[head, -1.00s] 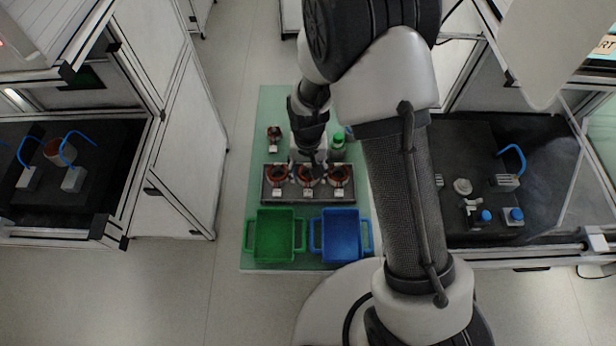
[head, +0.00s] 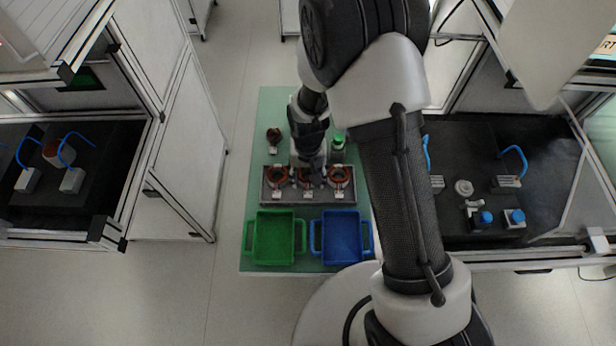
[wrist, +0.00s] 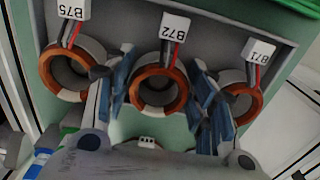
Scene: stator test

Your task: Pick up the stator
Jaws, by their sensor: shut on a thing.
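Three copper-and-grey ring stators sit in a row in a grey tray (head: 265,199). In the wrist view they carry white tags: B75 (wrist: 47,72), B72 (wrist: 178,88) and B71 (wrist: 254,96). My gripper (wrist: 164,98) has its blue-padded fingers on either side of the middle stator, B72, and is shut on it. In the head view my gripper (head: 311,180) comes down over the middle of the tray and partly hides that stator. The left stator (head: 276,175) and right stator (head: 341,175) stand beside it. I cannot tell whether B72 is off the tray floor.
A green bin (head: 275,261) and a blue bin (head: 342,261) stand in front of the tray on the green table (head: 262,110). Another stator (head: 273,137) stands behind at the left, and a green-capped item (head: 338,141) behind at the right. Benches flank both sides.

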